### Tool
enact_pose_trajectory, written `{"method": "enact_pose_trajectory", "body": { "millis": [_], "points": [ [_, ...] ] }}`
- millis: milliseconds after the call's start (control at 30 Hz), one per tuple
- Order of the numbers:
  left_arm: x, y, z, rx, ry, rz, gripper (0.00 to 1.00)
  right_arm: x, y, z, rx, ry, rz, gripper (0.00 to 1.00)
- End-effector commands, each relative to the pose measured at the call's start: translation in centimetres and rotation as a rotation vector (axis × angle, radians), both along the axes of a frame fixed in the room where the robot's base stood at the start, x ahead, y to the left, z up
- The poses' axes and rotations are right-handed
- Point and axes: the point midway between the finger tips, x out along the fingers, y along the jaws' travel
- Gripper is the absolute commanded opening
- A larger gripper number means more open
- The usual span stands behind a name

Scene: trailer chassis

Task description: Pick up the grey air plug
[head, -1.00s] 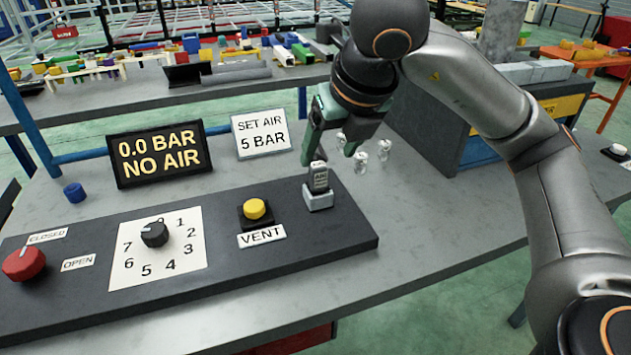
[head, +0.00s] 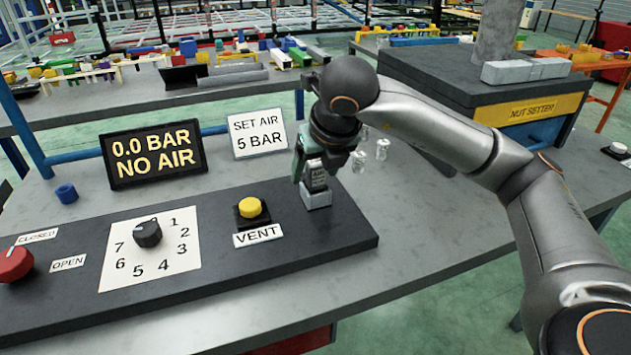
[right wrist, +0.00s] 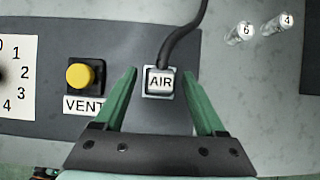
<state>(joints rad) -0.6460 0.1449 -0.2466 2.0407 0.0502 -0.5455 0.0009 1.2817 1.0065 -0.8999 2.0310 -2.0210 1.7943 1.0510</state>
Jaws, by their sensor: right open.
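The grey air plug (head: 316,175) stands upright in a pale grey socket block (head: 318,199) at the right end of the black panel. In the right wrist view the plug (right wrist: 161,81) shows from above, labelled AIR, with a black cable running from it. My right gripper (head: 315,176) is at the plug in the head view. In the right wrist view its green fingers (right wrist: 165,72) are spread, one on each side of the plug, with a gap to each. The left gripper is not in view.
The black panel (head: 330,240) carries a yellow VENT button (head: 250,208), a numbered dial (head: 147,234) and a red knob (head: 14,264). A display (head: 155,155) reads 0.0 BAR NO AIR. Small clear cylinders (head: 382,149) stand beyond the panel. A nut setter box (head: 530,108) is at the right.

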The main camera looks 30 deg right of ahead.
Motion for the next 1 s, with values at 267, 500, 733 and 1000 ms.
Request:
{"method": "enact_pose_trajectory", "body": {
  "millis": [267,500,733,1000],
  "points": [
    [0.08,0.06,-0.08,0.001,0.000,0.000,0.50,0.40,-0.13,-0.72,0.000,-0.001,-0.001,0.72],
    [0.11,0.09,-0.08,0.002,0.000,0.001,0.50,0.38,-0.11,-0.69,0.000,-0.001,0.000,0.51],
    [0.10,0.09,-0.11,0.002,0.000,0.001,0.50,0.37,-0.10,-0.68,0.001,-0.001,0.000,0.25],
    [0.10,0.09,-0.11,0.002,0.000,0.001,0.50,0.38,-0.10,-0.66,0.001,-0.001,0.000,0.00]
  ]
}}
